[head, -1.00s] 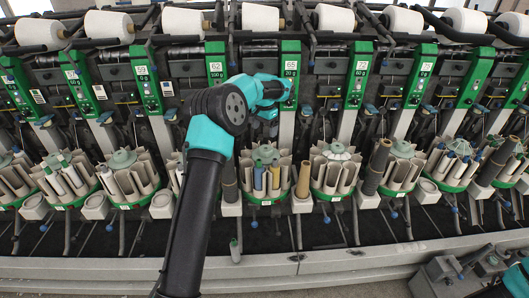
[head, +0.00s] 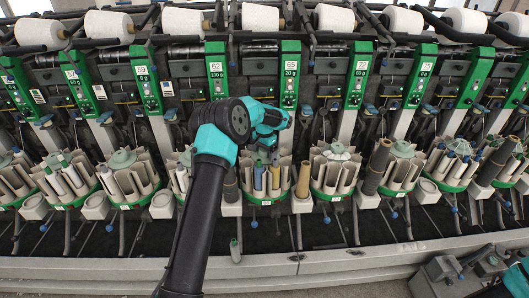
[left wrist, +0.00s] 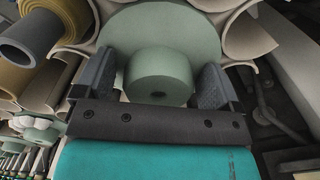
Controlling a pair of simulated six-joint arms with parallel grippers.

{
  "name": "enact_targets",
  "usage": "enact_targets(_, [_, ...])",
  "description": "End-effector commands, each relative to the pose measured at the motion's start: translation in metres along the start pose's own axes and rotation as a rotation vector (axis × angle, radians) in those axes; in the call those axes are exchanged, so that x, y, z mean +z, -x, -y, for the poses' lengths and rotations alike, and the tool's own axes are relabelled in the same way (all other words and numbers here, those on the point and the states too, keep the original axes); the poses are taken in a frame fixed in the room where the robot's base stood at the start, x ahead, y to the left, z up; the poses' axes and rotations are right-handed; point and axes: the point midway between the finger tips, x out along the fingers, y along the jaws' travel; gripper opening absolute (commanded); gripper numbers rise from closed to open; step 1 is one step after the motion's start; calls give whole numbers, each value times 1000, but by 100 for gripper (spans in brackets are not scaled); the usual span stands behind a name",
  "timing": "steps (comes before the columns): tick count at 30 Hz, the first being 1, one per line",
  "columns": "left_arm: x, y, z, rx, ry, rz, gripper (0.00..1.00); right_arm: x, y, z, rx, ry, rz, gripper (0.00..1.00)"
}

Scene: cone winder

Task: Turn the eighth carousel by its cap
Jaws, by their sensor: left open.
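The carousel under my left gripper (head: 264,155) has a green base ring (head: 265,200) and light pockets holding blue and yellow tubes. In the left wrist view its pale green cap (left wrist: 158,75) is a round knob on a wider green disc (left wrist: 118,35). The open fingers stand on either side of the knob, over the disc. A small gap seems to show at each side; contact cannot be told. In the head view the gripper hides most of the cap. My right gripper (head: 443,277) is low at the bottom right, away from the carousels; its fingers are unclear.
Neighbouring carousels stand close on the left (head: 129,177) and right (head: 335,170). A tan tube (head: 303,179) stands just right of this carousel, and a dark tube (head: 230,182) at its left. Green numbered panels (head: 291,75) rise behind.

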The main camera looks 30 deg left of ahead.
Motion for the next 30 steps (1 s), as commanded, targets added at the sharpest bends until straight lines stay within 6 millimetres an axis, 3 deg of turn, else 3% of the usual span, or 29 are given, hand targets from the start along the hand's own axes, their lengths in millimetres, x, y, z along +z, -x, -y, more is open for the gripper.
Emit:
enact_targets(4, [0, 0, 0, 0, 0, 0, 87, 0, 0, 0, 0, 0, 0, 52])
enact_targets(24, [0, 1, 0, 0, 0, -1, 23, 0, 0, 0, 0, 0, 0, 52])
enact_targets(30, [2, 1, 2, 0, 8, 0, 21, 0, 0, 0, 0, 0, 0, 52])
